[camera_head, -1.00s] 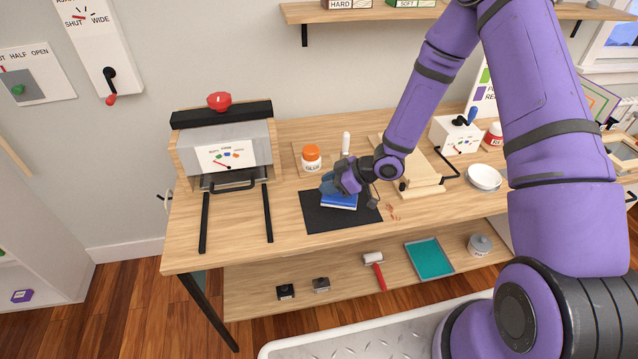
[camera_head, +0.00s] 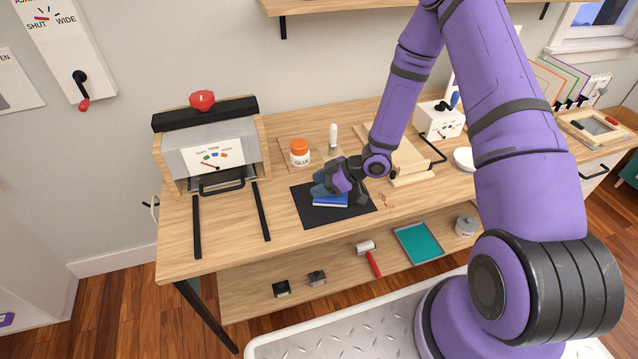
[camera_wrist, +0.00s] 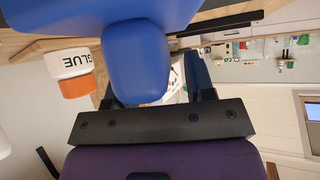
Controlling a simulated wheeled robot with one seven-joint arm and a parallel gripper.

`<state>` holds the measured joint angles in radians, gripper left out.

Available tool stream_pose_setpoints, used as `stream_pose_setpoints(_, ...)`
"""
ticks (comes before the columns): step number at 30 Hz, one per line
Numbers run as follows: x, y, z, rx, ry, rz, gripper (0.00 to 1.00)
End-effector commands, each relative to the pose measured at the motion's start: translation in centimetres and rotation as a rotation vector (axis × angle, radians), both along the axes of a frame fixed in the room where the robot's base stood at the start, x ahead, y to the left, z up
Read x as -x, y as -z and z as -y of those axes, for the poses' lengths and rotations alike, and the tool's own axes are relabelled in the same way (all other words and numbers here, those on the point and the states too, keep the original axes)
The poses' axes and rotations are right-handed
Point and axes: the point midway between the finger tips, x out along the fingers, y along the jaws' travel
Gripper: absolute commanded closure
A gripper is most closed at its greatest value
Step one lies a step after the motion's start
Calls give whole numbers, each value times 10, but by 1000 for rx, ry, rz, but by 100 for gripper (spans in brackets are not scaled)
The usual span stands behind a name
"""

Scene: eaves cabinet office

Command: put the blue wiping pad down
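The blue wiping pad (camera_head: 330,201) lies on a black mat (camera_head: 308,215) on the wooden bench. In the wrist view its wide blue body fills the top left, and its rounded blue grip (camera_wrist: 137,62) stands between my fingers. My gripper (camera_head: 335,186) is low over the pad, reaching in from the right. A gap shows between the grip and the right-hand finger in the wrist view, so the gripper looks open around it. The other finger is mostly hidden behind the grip.
A glue bottle (camera_head: 300,153) and a white-handled tool (camera_head: 333,136) stand behind the mat. A press with a red knob (camera_head: 202,101) stands left. Wooden boards (camera_head: 398,150) and a white bowl (camera_head: 464,159) lie right.

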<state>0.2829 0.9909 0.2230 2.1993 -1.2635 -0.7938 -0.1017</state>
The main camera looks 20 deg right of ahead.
Motion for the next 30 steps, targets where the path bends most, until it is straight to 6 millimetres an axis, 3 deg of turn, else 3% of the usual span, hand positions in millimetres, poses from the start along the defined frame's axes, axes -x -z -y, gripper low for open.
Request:
stream_pose_setpoints(11, 0, -4, 1, 0, 1, 1, 50)
stream_pose_setpoints(30, 34, -65, 83, 1, 1, 2, 50)
